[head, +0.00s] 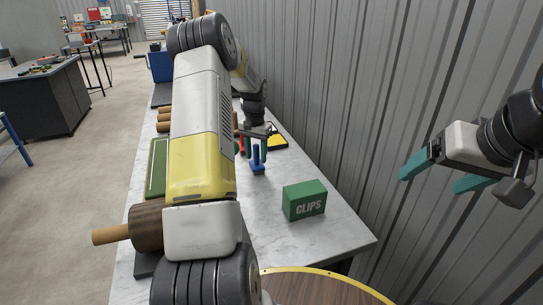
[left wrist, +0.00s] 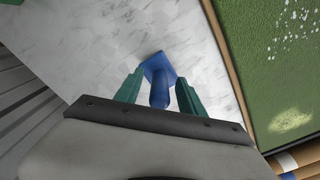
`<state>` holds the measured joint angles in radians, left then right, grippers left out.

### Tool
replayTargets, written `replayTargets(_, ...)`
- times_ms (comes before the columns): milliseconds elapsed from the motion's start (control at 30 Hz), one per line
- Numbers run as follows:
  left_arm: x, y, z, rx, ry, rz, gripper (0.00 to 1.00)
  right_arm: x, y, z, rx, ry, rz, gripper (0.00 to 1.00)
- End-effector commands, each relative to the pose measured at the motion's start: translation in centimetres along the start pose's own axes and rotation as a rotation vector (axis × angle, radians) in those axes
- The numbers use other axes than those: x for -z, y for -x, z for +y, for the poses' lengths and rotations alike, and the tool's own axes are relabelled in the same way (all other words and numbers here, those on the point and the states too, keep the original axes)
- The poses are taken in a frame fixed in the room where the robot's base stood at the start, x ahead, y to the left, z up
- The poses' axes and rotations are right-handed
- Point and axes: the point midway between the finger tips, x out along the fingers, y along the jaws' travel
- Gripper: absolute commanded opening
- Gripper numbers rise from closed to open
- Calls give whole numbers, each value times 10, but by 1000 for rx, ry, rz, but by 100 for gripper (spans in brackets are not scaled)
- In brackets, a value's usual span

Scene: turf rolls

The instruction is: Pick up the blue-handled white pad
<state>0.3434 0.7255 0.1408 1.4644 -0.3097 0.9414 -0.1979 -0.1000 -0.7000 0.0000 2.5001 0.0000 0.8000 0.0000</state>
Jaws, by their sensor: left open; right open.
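The blue-handled tool (head: 257,169) stands on the marble-topped table (head: 340,232), handle up. It also shows in the left wrist view (left wrist: 160,64), with a blue base plate; I cannot make out a white pad. My left gripper (head: 256,148) is open over the tool. In the left wrist view, the upright blue handle lies between the two teal fingers of this gripper (left wrist: 159,91); I cannot tell whether they touch it. My right gripper (head: 439,176) is open and empty, out to the right by the corrugated wall, away from the table.
A green CLIPS box (head: 304,201) stands right of the tool. A yellow-and-black item (head: 278,142) lies behind it. A framed green turf panel (head: 157,170) and a brown roll with a wooden peg (head: 148,227) are at left. My left arm hides the table's middle.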

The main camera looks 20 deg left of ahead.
Motion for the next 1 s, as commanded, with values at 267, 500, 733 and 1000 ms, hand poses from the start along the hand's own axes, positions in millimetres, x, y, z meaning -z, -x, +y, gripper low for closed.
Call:
replayTargets(267, 0, 1, 0, 0, 0, 0, 11, 0, 0, 0, 0, 0, 0, 81)
replayTargets(500, 0, 1, 0, 0, 1, 1, 0, 0, 0, 0, 0, 0, 0, 81)
replayTargets(733, 1, 9, 0, 1, 1, 2, 0, 0, 0, 0, 0, 0, 0, 81)
replayTargets(1000, 1, 60, 0, 2, 1, 5, 0, 0, 0, 0, 0, 0, 0, 81)
